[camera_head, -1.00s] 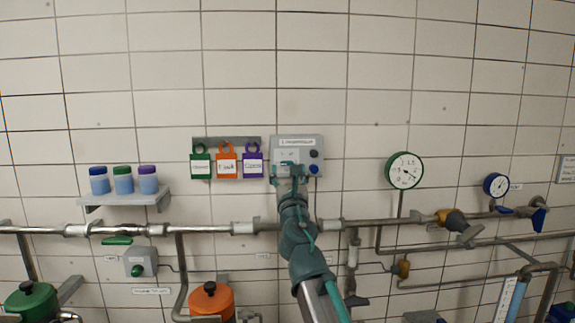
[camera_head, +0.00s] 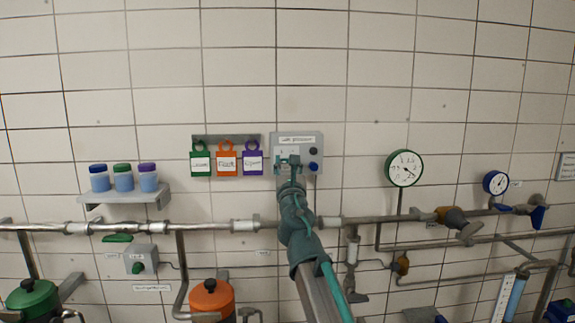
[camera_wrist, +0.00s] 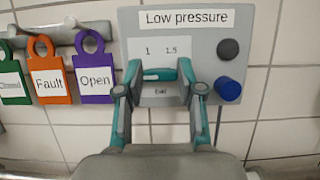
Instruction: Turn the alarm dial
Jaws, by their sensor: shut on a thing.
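The alarm box (camera_head: 309,141) is a grey wall panel. In the wrist view it fills the upper right (camera_wrist: 208,45) and is labelled "Low pressure", with the marks 1 and 1.5 on a pale plate. In the head view my gripper (camera_head: 288,162) covers the box's lower left and hides the dial.
A dark grey button (camera_wrist: 229,49) and a blue button (camera_wrist: 229,89) sit close to the right finger. Green, orange and purple tags (camera_head: 227,160) hang just left of the box. A pipe (camera_head: 352,222) runs below. Bare tiled wall lies above.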

